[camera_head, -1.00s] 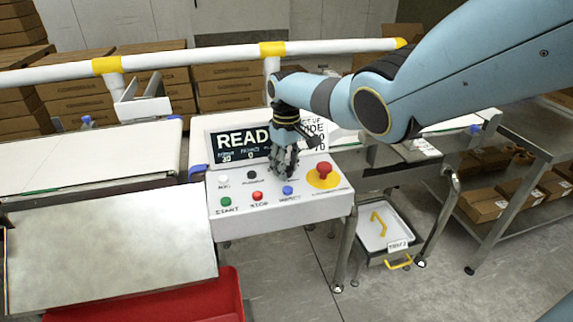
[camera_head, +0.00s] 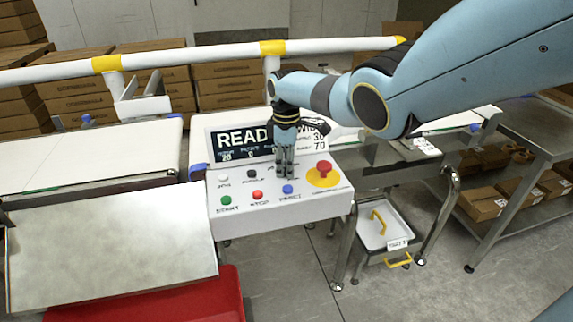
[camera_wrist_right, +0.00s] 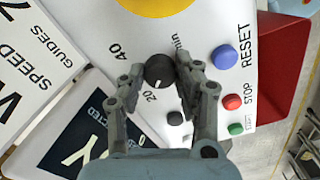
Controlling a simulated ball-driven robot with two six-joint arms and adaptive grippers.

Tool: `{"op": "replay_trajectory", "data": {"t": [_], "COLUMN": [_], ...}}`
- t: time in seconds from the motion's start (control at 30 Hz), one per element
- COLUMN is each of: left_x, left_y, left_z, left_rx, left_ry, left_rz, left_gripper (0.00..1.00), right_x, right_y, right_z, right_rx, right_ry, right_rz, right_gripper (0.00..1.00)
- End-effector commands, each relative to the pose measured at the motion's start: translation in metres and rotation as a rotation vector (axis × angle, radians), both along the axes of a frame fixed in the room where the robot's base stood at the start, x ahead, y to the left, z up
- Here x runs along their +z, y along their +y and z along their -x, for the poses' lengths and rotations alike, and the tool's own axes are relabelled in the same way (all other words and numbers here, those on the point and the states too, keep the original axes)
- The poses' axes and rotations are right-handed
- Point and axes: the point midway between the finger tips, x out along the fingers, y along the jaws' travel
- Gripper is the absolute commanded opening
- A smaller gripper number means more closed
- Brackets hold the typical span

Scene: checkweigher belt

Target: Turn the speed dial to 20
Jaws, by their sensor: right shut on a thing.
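The speed dial (camera_wrist_right: 159,70) is a round black knob on the white control panel (camera_head: 240,225). In the right wrist view its white mark points toward the printed 20; a 40 is printed further round. My right gripper (camera_wrist_right: 161,74) has one finger on each side of the knob and is shut on it. In the head view the right gripper (camera_head: 284,172) points down at the panel and hides the dial. The display (camera_head: 240,143) shows READ, partly covered by my wrist, with a small 20 at its lower left. My left gripper is not in view.
Green (camera_head: 226,201), red (camera_head: 258,195) and blue (camera_head: 287,189) buttons sit along the panel's front. A red mushroom button (camera_head: 323,169) on a yellow disc is right of the gripper. A white speed card (camera_head: 318,140) stands behind.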

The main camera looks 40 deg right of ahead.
Motion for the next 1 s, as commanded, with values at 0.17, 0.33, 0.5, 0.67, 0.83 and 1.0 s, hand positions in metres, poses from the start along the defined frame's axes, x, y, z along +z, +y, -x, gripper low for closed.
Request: {"op": "replay_trajectory", "data": {"t": [0.17,0.33,0.5,0.67,0.83,1.0], "left_x": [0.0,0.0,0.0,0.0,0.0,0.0], "left_y": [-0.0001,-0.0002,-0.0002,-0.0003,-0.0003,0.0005], "left_z": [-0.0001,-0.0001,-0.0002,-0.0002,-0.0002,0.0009], "left_rx": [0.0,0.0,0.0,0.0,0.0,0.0], "left_ry": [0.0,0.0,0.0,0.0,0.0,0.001], "left_rz": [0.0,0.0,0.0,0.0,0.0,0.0], "left_gripper": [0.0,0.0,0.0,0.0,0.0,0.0], "right_x": [0.0008,0.0008,0.0008,0.0006,0.0003,0.0011], "right_y": [0.0006,0.0006,0.0006,0.0005,0.0003,0.0], "right_z": [-0.0013,-0.0012,-0.0012,-0.0009,-0.0005,-0.0004], "right_rx": [0.021,0.024,0.023,0.023,0.022,0.022], "right_ry": [-0.004,-0.004,-0.003,-0.002,-0.001,-0.001], "right_rz": [0.0,0.0,-0.001,0.0,-0.001,-0.001], "right_gripper": [0.0,0.0,0.0,0.49,0.55,0.55]}}
